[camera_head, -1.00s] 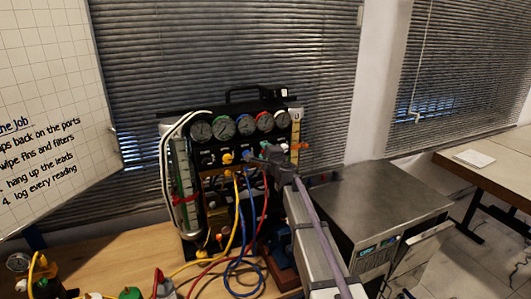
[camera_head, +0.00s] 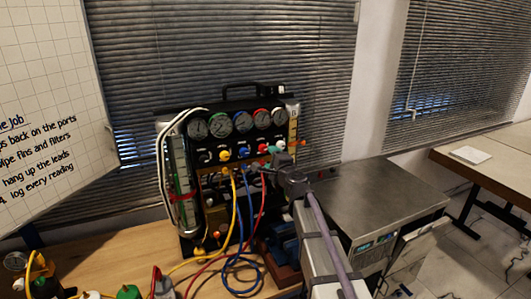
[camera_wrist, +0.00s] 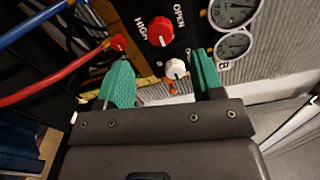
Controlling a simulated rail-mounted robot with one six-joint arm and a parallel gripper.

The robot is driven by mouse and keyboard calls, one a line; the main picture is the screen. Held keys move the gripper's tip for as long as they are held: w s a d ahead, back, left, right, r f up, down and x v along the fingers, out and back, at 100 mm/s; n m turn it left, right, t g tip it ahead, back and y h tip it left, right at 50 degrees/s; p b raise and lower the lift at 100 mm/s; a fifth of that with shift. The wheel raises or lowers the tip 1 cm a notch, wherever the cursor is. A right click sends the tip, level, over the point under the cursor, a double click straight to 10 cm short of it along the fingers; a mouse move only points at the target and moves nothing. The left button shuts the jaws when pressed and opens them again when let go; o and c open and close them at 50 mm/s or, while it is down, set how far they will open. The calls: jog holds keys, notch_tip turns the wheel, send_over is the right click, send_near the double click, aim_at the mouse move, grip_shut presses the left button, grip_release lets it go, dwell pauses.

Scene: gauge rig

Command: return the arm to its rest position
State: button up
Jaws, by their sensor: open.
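My gripper (camera_head: 272,157) is in front of the right part of the gauge rig (camera_head: 222,152), at the end of my arm reaching in from the lower right. In the wrist view my gripper (camera_wrist: 160,72) has two green fingers spread apart with nothing clamped between them. A small white knob (camera_wrist: 176,68) shows in the gap between the fingers, on the rig's panel. Whether a finger touches the panel or the knob cannot be told. A red knob (camera_wrist: 160,31) marked OPEN and HIGH is just beyond.
Red hose (camera_wrist: 60,82) and blue hose (camera_wrist: 32,22) run close to the left finger. Yellow, blue and red hoses hang before the rig onto the wooden bench (camera_head: 122,258). A metal box (camera_head: 385,205) stands right of my arm. Blinds (camera_head: 230,50) hang behind.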

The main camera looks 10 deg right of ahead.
jog(key=shift+v, duration=1.2)
jog(key=s+a+f+n+g+y+b, duration=0.1)
jog(key=s+a+f+n+g+y, duration=0.1)
jog(key=s+a+f+n+g, duration=0.35)
jog(key=s+a+f+n+g+y, duration=0.2)
jog(key=s+f+n+g, duration=0.35)
jog(key=s+n, duration=0.25)
jog(key=s+d+f+n+g+h+b, duration=0.1)
jog(key=s+d+f+n+g+h, duration=0.1)
jog(key=s, duration=0.7)
jog(key=s+d+f+n+g+h+b, duration=0.1)
jog(key=s+d+f+n+g+h, duration=0.1)
jog(key=s+f, duration=0.6)
jog(key=s+d+g+h, duration=0.1)
jog(key=s+g+h, duration=0.1)
jog(key=h, duration=0.1)
jog(key=shift+s+d+g+h+b, duration=0.25)
jog(key=shift+s+g+h+b, duration=0.05)
jog(key=shift+s+h+b, duration=0.1)
